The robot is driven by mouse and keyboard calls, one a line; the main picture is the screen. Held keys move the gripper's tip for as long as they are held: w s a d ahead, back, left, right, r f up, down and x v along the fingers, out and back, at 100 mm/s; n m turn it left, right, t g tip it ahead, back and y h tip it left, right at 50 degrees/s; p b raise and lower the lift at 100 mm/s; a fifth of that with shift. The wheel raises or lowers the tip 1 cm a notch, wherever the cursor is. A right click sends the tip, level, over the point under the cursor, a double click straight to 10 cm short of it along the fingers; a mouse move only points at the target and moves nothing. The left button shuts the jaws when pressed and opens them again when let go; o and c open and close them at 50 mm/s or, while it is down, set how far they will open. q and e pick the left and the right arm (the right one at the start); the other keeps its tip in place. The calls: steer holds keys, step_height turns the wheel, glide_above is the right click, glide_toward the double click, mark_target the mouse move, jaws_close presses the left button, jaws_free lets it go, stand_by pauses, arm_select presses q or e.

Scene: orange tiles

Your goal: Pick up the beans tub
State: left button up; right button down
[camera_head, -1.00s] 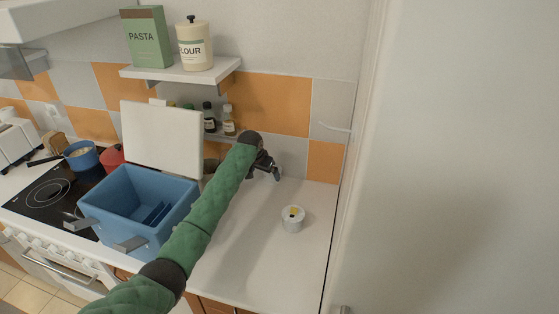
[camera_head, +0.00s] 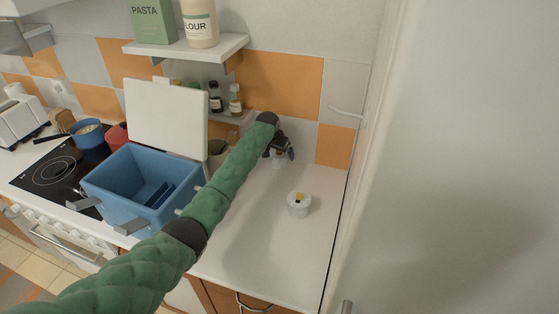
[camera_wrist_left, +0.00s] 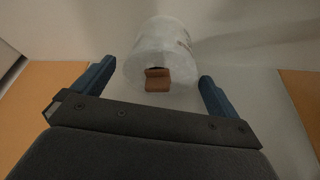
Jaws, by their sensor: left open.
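A white tub (camera_head: 299,207) with a yellow mark on top stands upright on the counter, front right of my left gripper. I cannot read a beans label on it. My left gripper (camera_head: 283,151) is open at the back of the counter by the tiled wall, partly hidden by its own wrist. In the left wrist view a whitish round container (camera_wrist_left: 160,45) with a brown patch lies just ahead of the open fingers (camera_wrist_left: 156,72). I cannot tell if it touches them. A pale object (camera_head: 278,162) shows under the gripper in the head view. My right gripper is not in view.
A blue crate (camera_head: 100,187) stands left of my arm, with a white board (camera_head: 165,115) behind it. Bottles (camera_head: 235,100) stand on a low ledge at the wall, below the upper shelf (camera_head: 222,47). A pale wall panel (camera_head: 450,150) bounds the right.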

arm_select(q)
steer(key=shift+w+d+f, duration=0.1)
steer(key=shift+w+f, duration=0.1)
steer(key=shift+f, duration=0.45)
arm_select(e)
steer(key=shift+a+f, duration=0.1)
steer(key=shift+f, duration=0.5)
arm_select(q)
steer(key=c, duration=1.2)
steer(key=shift+b, duration=0.3)
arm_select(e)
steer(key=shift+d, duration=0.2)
